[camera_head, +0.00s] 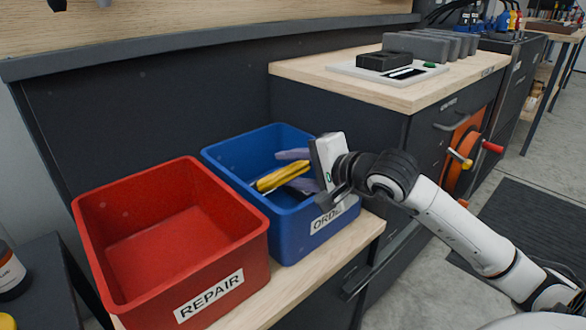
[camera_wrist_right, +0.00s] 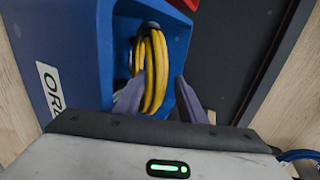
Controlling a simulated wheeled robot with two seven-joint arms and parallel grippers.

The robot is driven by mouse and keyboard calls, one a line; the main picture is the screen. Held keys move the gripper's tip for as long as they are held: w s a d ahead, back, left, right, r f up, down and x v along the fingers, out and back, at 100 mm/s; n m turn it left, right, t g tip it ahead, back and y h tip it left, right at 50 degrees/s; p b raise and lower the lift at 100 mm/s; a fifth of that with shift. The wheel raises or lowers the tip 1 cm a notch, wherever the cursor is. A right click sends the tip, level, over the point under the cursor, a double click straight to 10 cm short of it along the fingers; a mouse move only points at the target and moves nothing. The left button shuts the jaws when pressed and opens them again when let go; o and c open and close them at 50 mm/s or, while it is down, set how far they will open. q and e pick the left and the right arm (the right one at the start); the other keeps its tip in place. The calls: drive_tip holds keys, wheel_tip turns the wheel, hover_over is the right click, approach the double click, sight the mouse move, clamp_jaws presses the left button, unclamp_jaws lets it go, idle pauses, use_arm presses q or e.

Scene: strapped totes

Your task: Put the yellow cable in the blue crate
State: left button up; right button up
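The yellow cable (camera_head: 283,176) is a coiled bundle inside the blue crate (camera_head: 237,159), which bears an ORDER label. It also shows in the right wrist view (camera_wrist_right: 152,62). My right gripper (camera_head: 296,170) reaches into the crate from the right, its body over the right wall. Its two lilac fingers stand apart on either side of the cable, and a gap shows beside the right finger in the wrist view (camera_wrist_right: 158,92). Whether the cable rests on the crate floor is hard to tell. My left gripper is not in view.
An empty red crate (camera_head: 211,293) labelled REPAIR stands left of the blue one on the wooden bench (camera_head: 357,237). A dark cabinet with a wooden top (camera_head: 317,68) stands behind to the right. An orange reel (camera_head: 458,158) hangs on its side.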

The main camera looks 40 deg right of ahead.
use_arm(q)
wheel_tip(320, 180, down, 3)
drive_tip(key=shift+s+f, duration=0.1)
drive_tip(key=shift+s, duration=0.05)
use_arm(e)
drive_tip(key=shift+s+a+f, duration=0.1)
drive_tip(key=shift+f, duration=1.05)
drive_tip(key=shift+g, duration=0.3)
drive_tip(key=shift+s, duration=0.15)
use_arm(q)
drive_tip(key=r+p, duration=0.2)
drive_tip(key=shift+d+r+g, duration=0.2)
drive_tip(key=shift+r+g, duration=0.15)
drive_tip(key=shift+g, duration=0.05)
use_arm(e)
drive_tip(key=a+r+v, duration=0.1)
drive_tip(key=v, duration=0.9)
drive_tip(key=shift+d+r, duration=0.5)
drive_tip(key=shift+d, duration=0.05)
use_arm(q)
drive_tip(key=shift+p, duration=0.3)
